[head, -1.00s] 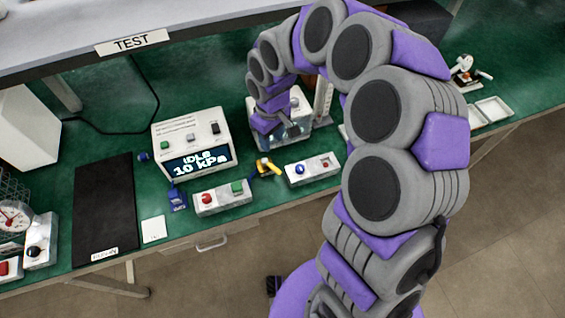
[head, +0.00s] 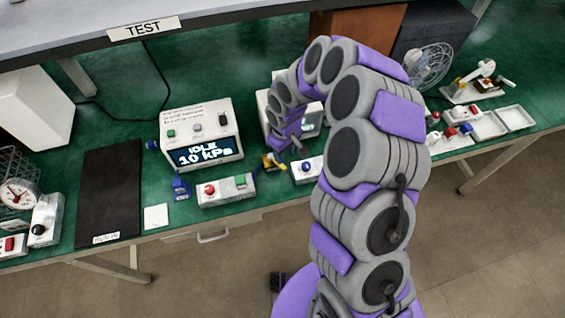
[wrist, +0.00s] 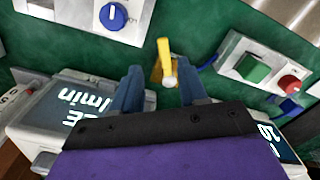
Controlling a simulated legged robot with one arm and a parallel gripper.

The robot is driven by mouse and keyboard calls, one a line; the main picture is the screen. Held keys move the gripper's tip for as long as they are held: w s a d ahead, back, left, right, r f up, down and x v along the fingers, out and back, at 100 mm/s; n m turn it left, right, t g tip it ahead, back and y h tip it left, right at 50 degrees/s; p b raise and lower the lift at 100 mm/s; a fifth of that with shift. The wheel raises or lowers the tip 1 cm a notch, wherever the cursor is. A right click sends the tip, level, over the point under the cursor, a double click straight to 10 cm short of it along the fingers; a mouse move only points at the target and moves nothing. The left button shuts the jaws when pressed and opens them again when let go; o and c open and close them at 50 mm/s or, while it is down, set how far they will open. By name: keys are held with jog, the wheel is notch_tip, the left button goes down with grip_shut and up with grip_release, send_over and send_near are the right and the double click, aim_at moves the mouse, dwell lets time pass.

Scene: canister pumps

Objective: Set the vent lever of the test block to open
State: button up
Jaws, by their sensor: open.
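The test block is a small brass-coloured block (wrist: 156,74) with a yellow vent lever (wrist: 164,52) in the wrist view. The lever runs up and down in that picture, with a pale round end pointing toward me. In the head view my gripper (head: 297,146) is just right of the lever.
A display unit (head: 199,140) reading "IDLE 10 kPa" stands at left. A box with a blue knob (head: 307,169) is at right. Another display unit (wrist: 72,112) is close at left in the wrist view.

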aim_at(284, 165)
jog(key=f, duration=0.3)
jog(key=a+f, duration=0.1)
jog(key=f, duration=0.1)
jog(key=shift+f+b, duration=0.15)
jog(key=shift+b, duration=0.2)
jog(key=shift+a+f, duration=0.35)
jog(key=shift+f, duration=0.05)
jog(key=shift+d+r, duration=0.1)
jog(key=shift+d, duration=0.7)
jog(key=shift+c, duration=0.7)
jog(key=c, duration=0.3)
jog(key=shift+a, duration=0.5)
grip_shut()
jog(key=shift+d, duration=0.1)
